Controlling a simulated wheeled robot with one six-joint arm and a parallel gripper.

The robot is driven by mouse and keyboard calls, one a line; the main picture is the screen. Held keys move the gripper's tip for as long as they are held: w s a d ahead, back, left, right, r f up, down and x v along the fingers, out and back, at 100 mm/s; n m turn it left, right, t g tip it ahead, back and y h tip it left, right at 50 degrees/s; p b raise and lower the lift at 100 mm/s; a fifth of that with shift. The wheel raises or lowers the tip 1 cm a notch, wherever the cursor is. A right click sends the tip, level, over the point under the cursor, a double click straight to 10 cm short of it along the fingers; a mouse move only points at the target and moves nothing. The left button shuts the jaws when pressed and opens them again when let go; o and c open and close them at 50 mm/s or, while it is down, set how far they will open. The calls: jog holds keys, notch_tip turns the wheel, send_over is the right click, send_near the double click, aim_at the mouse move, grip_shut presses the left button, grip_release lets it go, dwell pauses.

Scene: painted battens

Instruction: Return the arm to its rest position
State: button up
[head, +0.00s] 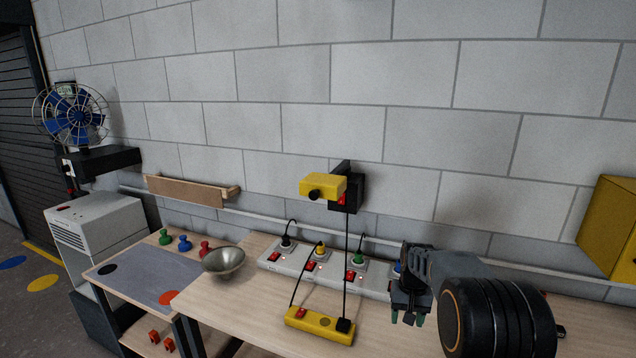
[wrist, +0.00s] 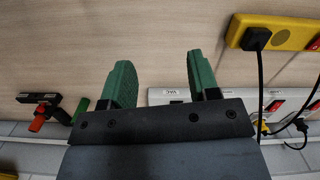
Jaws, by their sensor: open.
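My gripper (head: 408,318) is over the right part of the workbench in the head view, in front of the right end of the long grey power strip (head: 296,262). In the wrist view its two green fingers (wrist: 162,80) stand apart with nothing between them. Bare wood of the bench shows beyond the fingertips. My dark wrist and forearm hide part of the bench at the right in the head view.
A yellow power strip (head: 319,325) with a black plug lies left of my gripper; cables hang near it. A metal bowl (head: 224,261) stands further left. A yellow wall cabinet (head: 611,232) is at the right. A red and black item (wrist: 42,108) shows in the wrist view.

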jog(key=s+a+r+t+b, duration=0.1)
jog(key=s+a+r+t, duration=0.1)
jog(key=s, duration=0.5)
jog(key=s+a+r+n+t+b, duration=0.1)
jog(key=s+a+r, duration=0.1)
jog(key=s, duration=0.6)
jog(key=s+a+r+n+t, duration=0.1)
jog(key=s+r, duration=0.3)
jog(key=s, duration=0.4)
jog(key=shift+a+r+t+b, duration=0.2)
jog(key=shift+a+t+b, duration=0.2)
jog(key=shift+a+t, duration=0.4)
